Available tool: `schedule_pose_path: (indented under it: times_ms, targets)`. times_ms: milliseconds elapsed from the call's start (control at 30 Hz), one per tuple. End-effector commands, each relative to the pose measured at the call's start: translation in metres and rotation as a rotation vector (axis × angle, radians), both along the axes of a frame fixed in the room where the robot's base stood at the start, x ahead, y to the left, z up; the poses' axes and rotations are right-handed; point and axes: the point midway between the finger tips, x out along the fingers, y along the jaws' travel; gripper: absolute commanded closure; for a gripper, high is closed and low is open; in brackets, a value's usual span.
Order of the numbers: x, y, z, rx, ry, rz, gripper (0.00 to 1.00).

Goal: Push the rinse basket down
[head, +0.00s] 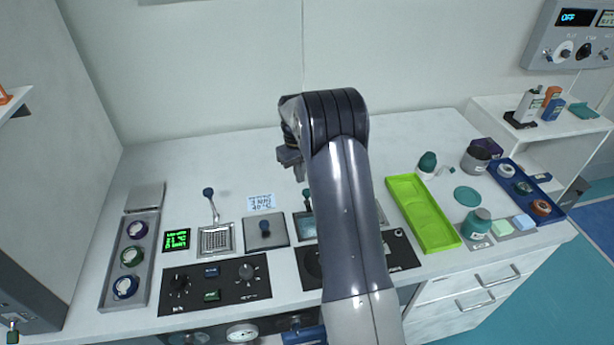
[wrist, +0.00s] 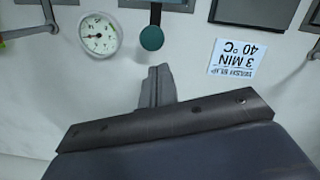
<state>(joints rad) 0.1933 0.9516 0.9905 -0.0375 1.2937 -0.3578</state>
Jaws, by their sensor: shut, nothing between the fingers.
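My gripper (head: 298,176) is shut and empty, pointing down above the back of the bench. In the wrist view my gripper (wrist: 155,72) has its fingertips just short of a round teal knob (wrist: 152,38); a gap shows in the picture, but the height between them is unclear. In the head view the teal knob (head: 307,193) tops a handle rising behind a sunken tank (head: 304,226), which my arm partly covers. No readable label names the rinse basket; this handle may be its handle. The basket itself is not clearly seen.
Left of it are a lidded tank (head: 266,234), a mesh-bottomed basin (head: 215,239) with a blue-knobbed lever (head: 209,196), and a note (head: 261,202). A round gauge (wrist: 100,35) lies beside the knob. A green tray (head: 424,215) is right of my arm.

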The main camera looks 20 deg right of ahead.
Motion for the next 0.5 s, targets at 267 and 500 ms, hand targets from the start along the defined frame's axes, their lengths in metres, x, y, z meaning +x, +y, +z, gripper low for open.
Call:
schedule_pose_path:
  times_ms: [267, 500]
  targets:
    - [0.003, 0.000, 0.021, -0.001, -0.005, 0.000, 1.00]
    - [0.008, 0.001, 0.070, -0.001, -0.005, 0.000, 1.00]
